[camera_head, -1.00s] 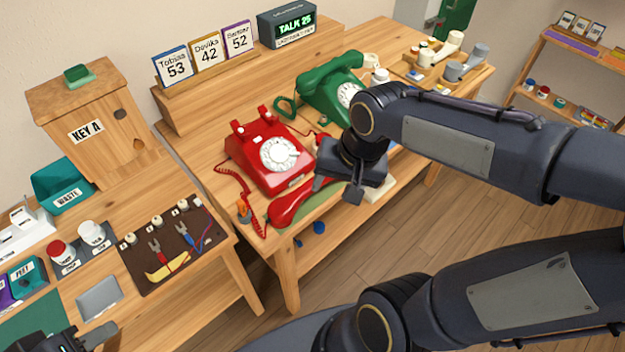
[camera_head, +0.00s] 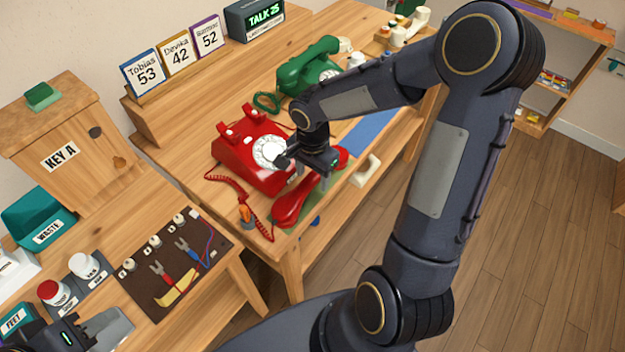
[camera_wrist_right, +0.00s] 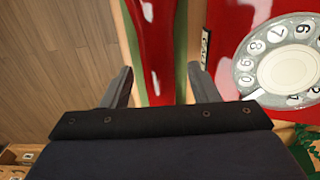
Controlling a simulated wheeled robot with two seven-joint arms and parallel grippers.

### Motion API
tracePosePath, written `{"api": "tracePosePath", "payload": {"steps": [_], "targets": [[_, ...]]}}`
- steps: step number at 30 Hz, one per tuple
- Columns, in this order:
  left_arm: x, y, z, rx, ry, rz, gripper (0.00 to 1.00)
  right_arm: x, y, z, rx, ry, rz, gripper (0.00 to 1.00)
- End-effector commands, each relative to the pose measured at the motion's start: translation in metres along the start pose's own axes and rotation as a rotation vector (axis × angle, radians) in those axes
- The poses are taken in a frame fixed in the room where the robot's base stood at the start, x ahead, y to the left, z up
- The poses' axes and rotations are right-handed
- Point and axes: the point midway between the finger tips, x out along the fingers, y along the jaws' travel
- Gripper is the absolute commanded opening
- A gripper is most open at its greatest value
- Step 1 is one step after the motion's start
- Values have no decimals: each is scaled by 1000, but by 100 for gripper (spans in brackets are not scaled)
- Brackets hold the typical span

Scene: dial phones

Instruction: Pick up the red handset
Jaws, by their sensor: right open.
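The red handset (camera_head: 289,208) lies off its cradle on a green mat (camera_head: 335,178) at the table's front edge, in front of the red phone (camera_head: 240,160). A coiled red cord runs along its left side. My right gripper (camera_head: 310,172) is over the middle of the handset, hiding part of it. In the right wrist view the open fingers (camera_wrist_right: 160,68) stand on either side of the handset grip (camera_wrist_right: 157,40), with visible gaps. My left gripper (camera_head: 85,335) is at the bottom left, partly cut off; its jaws are unclear.
The red phone's white dial (camera_wrist_right: 285,65) is close beside the right gripper. A green phone (camera_head: 308,68) stands behind. A white object (camera_head: 366,170) lies at the table edge. A brown board with clips (camera_head: 175,262) is on the left table.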

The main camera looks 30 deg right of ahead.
Motion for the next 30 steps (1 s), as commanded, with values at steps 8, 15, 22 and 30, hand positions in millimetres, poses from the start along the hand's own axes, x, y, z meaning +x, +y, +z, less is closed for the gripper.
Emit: {"api": "tracePosePath", "payload": {"steps": [8, 15, 22, 30], "targets": [[0, 0, 0, 0, 0, 0, 36, 14, 0, 0, 0, 0, -1, 55], [0, 0, 0, 0, 0, 0, 36, 13, 0, 0, 0, 0, -1, 36], [0, 0, 0, 0, 0, 0, 36, 13, 0, 0, 0, 0, -1, 6], [0, 0, 0, 0, 0, 0, 36, 13, 0, 0, 0, 1, -2, 0]]}}
